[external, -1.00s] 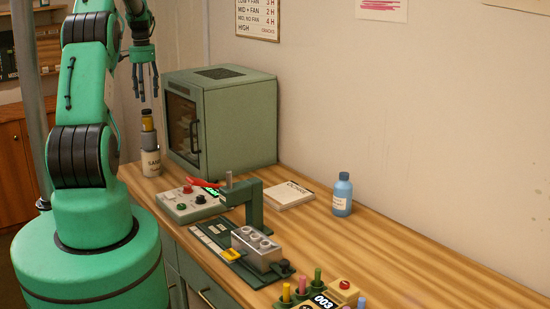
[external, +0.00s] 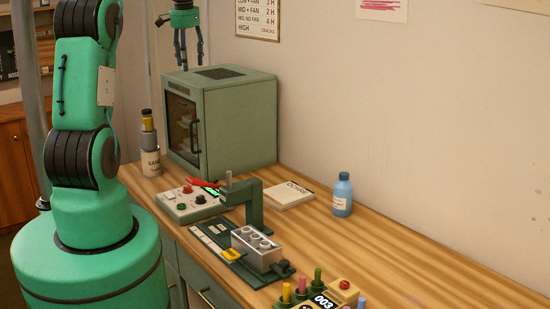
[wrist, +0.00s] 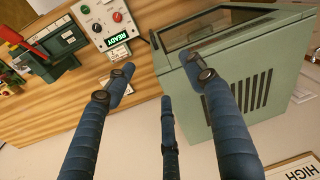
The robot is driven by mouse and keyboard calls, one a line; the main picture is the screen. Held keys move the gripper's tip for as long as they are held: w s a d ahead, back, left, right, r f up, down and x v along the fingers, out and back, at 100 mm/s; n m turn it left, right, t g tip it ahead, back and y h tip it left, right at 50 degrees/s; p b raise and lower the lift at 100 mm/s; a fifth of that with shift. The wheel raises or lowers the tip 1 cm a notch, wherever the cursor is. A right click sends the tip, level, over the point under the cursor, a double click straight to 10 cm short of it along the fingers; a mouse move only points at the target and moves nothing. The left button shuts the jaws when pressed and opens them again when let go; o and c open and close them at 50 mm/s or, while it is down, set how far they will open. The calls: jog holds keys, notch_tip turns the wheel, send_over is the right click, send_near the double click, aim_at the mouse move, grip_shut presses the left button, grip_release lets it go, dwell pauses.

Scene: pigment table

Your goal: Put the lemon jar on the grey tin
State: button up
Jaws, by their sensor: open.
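The tin is pale, with a darker grey part around the jar's foot. My gripper (external: 188,58) is open and empty, high above the green oven, up and to the right of the jar and clear of it. In the wrist view my gripper's fingers (wrist: 160,82) are spread with nothing between them. The jar and tin do not show there.
The green oven (external: 237,125) stands beside the tin. A control box (external: 190,204), a green press (external: 254,205), a metal block (external: 257,249), a book (external: 290,196) and a blue bottle (external: 342,194) are on the table.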

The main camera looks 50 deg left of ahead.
jog(key=s+d+r+m+t, duration=0.1)
jog(key=d+r, duration=0.3)
jog(key=d, duration=0.6)
jog(key=s+d+r, duration=0.1)
jog(key=d+r, duration=0.2)
jog(key=d, duration=0.7)
jog(key=s+d+r+m+t, duration=0.1)
jog(key=d+r, duration=0.3)
jog(key=d, duration=0.6)
jog(key=s+d+f+m+t+h, duration=0.1)
jog(key=s+d+f+m+t, duration=0.1)
jog(key=s+d, duration=1.6)
jog(key=d+f, duration=0.1)
jog(key=d, duration=0.3)
jog(key=shift+s+d+f+t, duration=0.25)
jog(key=shift+s+d+t, duration=0.05)
jog(key=shift+s, duration=0.1)
jog(key=shift+f, duration=0.1)
notch_tip(320, 180, down, 10)
jog(key=b, duration=1)
jog(key=shift+f+b, duration=0.25)
jog(key=shift+b, duration=0.15)
